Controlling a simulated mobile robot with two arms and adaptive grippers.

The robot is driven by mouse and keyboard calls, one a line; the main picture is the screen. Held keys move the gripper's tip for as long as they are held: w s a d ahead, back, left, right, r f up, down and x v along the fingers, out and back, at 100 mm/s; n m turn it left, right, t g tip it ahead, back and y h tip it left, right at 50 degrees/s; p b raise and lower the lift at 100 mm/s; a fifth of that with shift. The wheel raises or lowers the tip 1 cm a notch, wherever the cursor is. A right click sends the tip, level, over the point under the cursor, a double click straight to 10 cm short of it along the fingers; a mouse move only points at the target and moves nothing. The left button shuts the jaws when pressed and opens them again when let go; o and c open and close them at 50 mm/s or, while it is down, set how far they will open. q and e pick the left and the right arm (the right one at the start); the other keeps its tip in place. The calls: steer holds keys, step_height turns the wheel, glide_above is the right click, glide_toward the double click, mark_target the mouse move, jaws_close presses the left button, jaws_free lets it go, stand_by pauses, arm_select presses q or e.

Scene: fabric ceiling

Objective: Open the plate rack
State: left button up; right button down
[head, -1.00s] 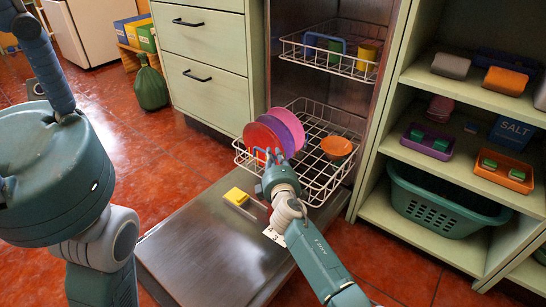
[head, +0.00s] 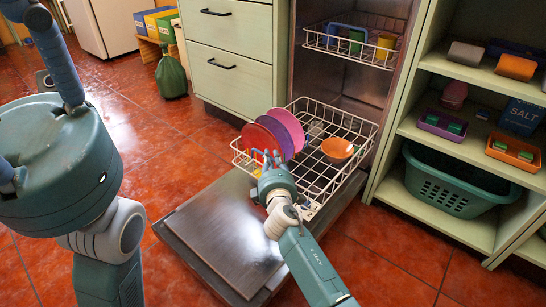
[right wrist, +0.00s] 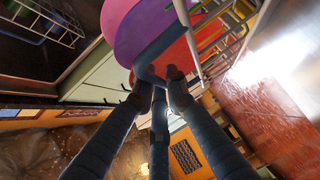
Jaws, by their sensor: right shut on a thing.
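The plate rack (head: 352,179) is a white wire basket, pulled partly out of the dishwasher over its lowered steel door (head: 222,228). It holds a purple plate (head: 291,124), a pink plate (head: 280,132), a red plate (head: 258,138) and an orange bowl (head: 338,149). My left gripper is not visible.
An upper rack (head: 350,48) with cups stays inside the dishwasher. Green drawers (head: 236,55) stand left of it, and shelves with a teal basket (head: 455,182) stand right. Red tiled floor is clear around the door.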

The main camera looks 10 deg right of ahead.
steer(key=shift+s+f, duration=0.15)
steer(key=shift+s, duration=0.05)
stand_by(0.3)
steer(key=c, duration=2)
jaws_free()
steer(key=shift+s, duration=0.1)
steer(key=s+r, duration=0.1)
steer(key=s, duration=1)
steer(key=shift+s+r, duration=0.35)
